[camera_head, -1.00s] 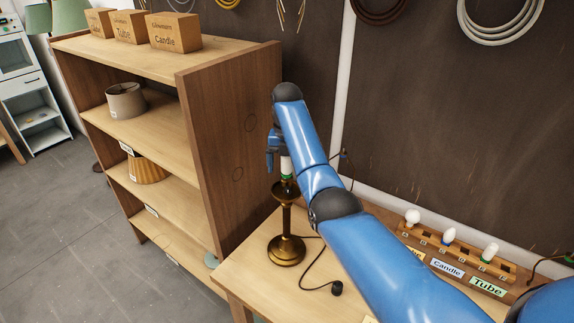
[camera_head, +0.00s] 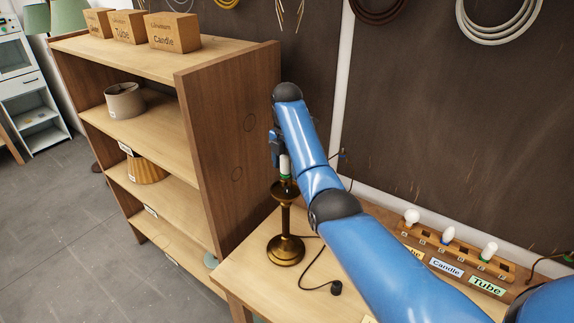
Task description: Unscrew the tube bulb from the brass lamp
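The brass lamp (camera_head: 286,222) stands upright near the left end of the worktable, with a round foot and a thin stem. The white tube bulb (camera_head: 284,166) with a green collar (camera_head: 285,178) is upright at its top. My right gripper (camera_head: 276,158) is at the upper part of the bulb, pointing down. Its fingers are small and partly hidden by my blue arm, so I cannot tell whether they are open or touch the bulb. My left gripper is not in view.
A wooden shelf unit (camera_head: 228,150) stands close to the left of the lamp. A bulb rack (camera_head: 462,250) with several bulbs and labels is at the right on the worktable (camera_head: 262,288). A dark cord (camera_head: 312,270) runs from the lamp to a small black plug (camera_head: 336,288).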

